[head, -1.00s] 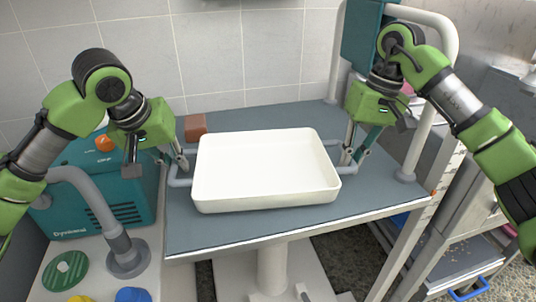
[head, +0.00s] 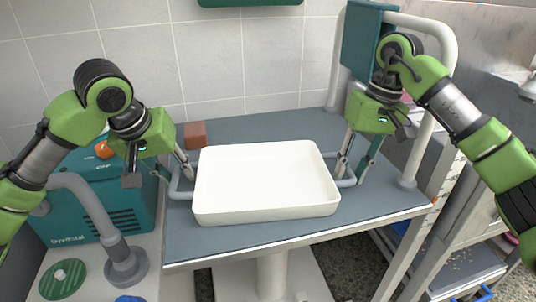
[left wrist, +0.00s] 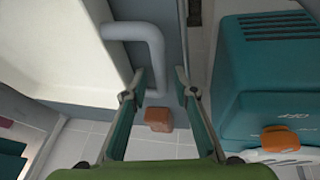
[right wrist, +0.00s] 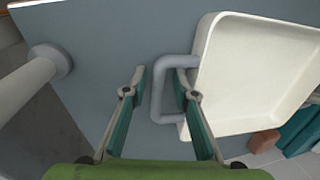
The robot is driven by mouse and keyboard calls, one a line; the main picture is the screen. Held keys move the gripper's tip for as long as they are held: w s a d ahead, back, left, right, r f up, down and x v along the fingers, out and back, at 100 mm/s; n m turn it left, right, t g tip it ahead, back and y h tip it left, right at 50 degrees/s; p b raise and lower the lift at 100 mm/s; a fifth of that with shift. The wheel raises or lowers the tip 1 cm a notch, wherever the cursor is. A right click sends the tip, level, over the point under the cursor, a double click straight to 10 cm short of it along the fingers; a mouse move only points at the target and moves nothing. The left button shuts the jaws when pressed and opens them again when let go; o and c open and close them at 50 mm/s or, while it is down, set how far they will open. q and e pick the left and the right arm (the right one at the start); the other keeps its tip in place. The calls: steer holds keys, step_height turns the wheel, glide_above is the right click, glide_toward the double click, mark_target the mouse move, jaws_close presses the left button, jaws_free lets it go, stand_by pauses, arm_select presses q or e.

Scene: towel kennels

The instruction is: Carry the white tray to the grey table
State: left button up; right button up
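The white tray (head: 265,211) is an empty, shallow rectangle resting on a blue-grey tabletop, with a grey loop handle at each end. My left gripper (head: 178,173) is at the left handle (left wrist: 153,50); in the left wrist view its fingers are spread, with the handle's lower end between the tips. My right gripper (head: 350,175) is at the right handle; in the right wrist view its fingers are apart on either side of the handle bar (right wrist: 157,90). I cannot identify a separate grey table.
A brown block (head: 195,134) sits behind the tray's left corner. A teal machine (head: 112,210) stands at the left beside a grey bent pipe (head: 85,195). A white post (head: 412,160) rises at the right, near metal shelving. The tabletop's front strip is clear.

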step_height(320, 180, up, 41)
steer(key=d+p, duration=0.2)
steer(key=p, duration=2.7)
steer(key=shift+f, duration=0.1)
